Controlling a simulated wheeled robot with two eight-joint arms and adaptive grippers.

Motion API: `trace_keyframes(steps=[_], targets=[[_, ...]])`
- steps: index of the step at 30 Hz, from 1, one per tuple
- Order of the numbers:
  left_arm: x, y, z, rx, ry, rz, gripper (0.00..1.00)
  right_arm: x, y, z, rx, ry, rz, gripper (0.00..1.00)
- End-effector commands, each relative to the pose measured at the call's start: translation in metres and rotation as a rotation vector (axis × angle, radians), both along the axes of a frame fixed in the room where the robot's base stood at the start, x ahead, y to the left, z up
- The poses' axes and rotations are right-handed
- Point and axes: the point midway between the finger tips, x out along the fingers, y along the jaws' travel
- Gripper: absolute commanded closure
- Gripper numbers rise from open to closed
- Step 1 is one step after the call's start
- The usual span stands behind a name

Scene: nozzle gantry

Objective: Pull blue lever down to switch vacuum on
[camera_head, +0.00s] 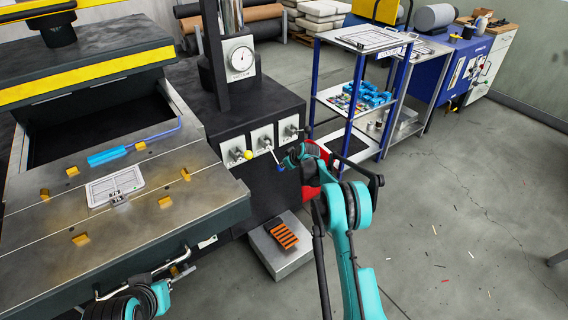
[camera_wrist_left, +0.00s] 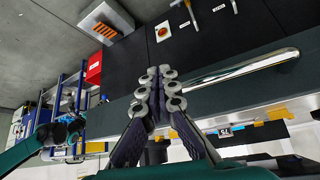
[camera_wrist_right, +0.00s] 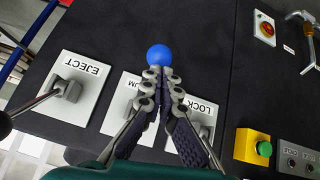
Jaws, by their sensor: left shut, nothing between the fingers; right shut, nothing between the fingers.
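The blue lever's ball knob (camera_head: 281,169) hangs low on its rod, which slants down from the middle switch plate (camera_head: 263,140) on the black cabinet. In the right wrist view, the blue knob (camera_wrist_right: 160,55) lies just beyond my right fingertips (camera_wrist_right: 160,72). That view is turned over, and the plate behind the fingers reads "UM", the rest hidden. My right gripper (camera_head: 291,158) is shut and empty, close by the lever; I cannot tell if it touches. My left gripper (camera_wrist_left: 161,74) is shut and empty, by a silver handle bar (camera_wrist_left: 240,66).
A grey pedal box with an orange pedal (camera_head: 284,235) stands below. A shelf cart (camera_head: 334,103) stands right; floor beyond is open.

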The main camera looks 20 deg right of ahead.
Motion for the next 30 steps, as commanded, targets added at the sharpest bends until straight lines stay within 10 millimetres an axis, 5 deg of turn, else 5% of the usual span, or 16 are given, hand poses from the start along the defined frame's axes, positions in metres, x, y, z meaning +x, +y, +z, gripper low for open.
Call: trace_keyframes(steps=[12, 30], targets=[[0.0, 0.0, -0.014, 0.0, 0.0, 0.0, 1.0, 0.001, 0.001, -0.027, 0.0, 0.001, 0.0, 1.0], [0.0, 0.0, -0.015, 0.0, 0.0, 0.0, 1.0, 0.0, 0.002, -0.032, 0.0, 0.005, 0.004, 1.0]])
